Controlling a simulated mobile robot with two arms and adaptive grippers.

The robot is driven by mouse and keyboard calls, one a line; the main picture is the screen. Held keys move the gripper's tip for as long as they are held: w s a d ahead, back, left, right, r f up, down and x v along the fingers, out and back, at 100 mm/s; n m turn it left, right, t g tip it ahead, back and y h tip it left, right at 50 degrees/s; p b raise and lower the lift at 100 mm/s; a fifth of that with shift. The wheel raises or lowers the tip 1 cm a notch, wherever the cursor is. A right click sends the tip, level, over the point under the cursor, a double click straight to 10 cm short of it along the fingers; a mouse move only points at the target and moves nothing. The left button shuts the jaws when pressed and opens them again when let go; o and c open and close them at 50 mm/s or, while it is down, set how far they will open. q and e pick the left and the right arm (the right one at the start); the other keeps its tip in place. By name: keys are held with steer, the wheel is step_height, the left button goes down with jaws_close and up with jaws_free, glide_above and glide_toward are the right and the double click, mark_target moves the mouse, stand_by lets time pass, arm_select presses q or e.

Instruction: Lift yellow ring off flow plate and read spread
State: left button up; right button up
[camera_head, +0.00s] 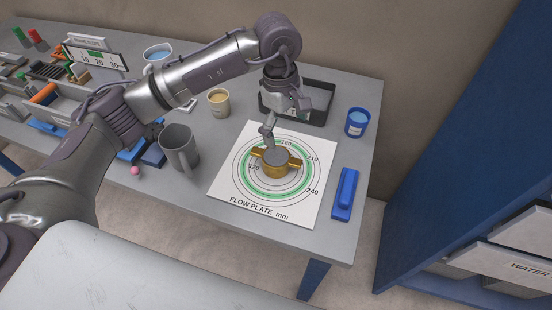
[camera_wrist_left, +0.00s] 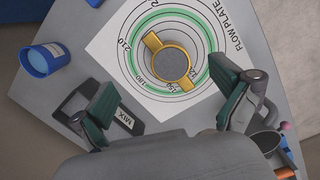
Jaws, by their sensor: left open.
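The yellow ring (camera_head: 281,172), a brass-coloured band with two side lugs, sits near the middle of the white flow plate (camera_head: 226,187). A grey round surface (camera_head: 277,157) shows inside the ring. Printed circles, a green band and numbers surround it; no material shows outside the ring. My left gripper (camera_head: 269,132) hangs over the far side of the plate, by the ring. In the left wrist view the open fingers (camera_wrist_left: 168,108) stand apart and empty, with the ring (camera_wrist_left: 153,42) between and ahead of them. My right gripper is not in view.
A dark tray (camera_head: 322,118) labelled MIX lies behind the plate. A blue cup (camera_head: 357,123) and a blue block (camera_head: 345,194) are at the right. A grey mug (camera_head: 180,150) and a tan cup (camera_head: 218,103) stand at the left. The table's right edge is close.

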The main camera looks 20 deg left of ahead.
arm_select(q)
steer(key=a+y, duration=0.1)
steer(key=a, duration=0.1)
steer(key=p, duration=0.2)
glide_toward(275, 156)
steer(key=s, duration=0.1)
steer(key=s+d+f, duration=0.1)
steer(key=s, duration=0.1)
steer(key=shift+s+d+f, duration=0.1)
steer(key=shift+d, duration=0.05)
step_height(275, 156, down, 5)
steer(key=p, duration=0.2)
steer(key=shift+p, duration=0.35)
steer(key=shift+f, duration=0.2)
steer(key=c, duration=1.4)
steer(key=shift+r, duration=0.1)
